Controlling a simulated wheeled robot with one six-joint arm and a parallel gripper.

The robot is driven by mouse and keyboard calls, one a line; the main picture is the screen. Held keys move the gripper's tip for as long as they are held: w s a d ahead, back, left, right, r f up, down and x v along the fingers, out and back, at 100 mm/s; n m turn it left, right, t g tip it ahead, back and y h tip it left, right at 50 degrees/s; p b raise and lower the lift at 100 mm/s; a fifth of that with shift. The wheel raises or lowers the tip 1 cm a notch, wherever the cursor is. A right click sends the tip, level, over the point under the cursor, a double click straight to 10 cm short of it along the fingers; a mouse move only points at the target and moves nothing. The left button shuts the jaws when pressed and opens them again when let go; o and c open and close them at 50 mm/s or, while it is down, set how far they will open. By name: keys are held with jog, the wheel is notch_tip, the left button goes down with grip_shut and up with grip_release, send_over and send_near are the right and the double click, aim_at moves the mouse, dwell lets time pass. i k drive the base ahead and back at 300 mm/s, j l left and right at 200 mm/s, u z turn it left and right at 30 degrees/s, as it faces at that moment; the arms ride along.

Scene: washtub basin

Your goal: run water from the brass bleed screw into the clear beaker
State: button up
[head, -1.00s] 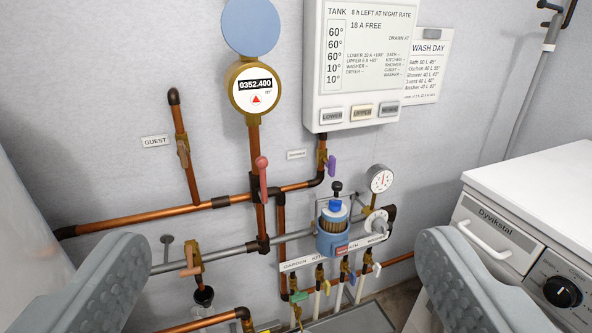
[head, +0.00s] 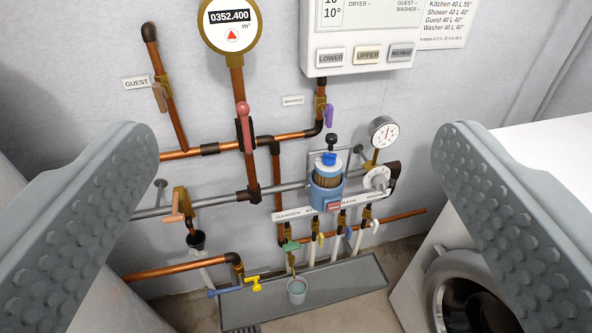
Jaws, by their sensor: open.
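My gripper (head: 292,150) is open and empty, its two grey studded fingers at the left and right of the view, apart from the pipework beyond. A small grey-green cup (head: 297,291) stands on the floor tray below the row of taps; I cannot tell whether it is the clear beaker. I cannot pick out the brass bleed screw with certainty among the small brass fittings. A blue-topped filter housing (head: 327,182) sits on the grey pipe between the fingers, with a dial gauge (head: 384,132) to its right. No running water is visible.
A grey tray (head: 345,281) lies along the wall base. Several coloured tap levers hang above it, the green one (head: 291,246) nearest the cup. A white washer (head: 430,250) stands at right.

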aim_at(291, 260)
jog(key=k, duration=0.9)
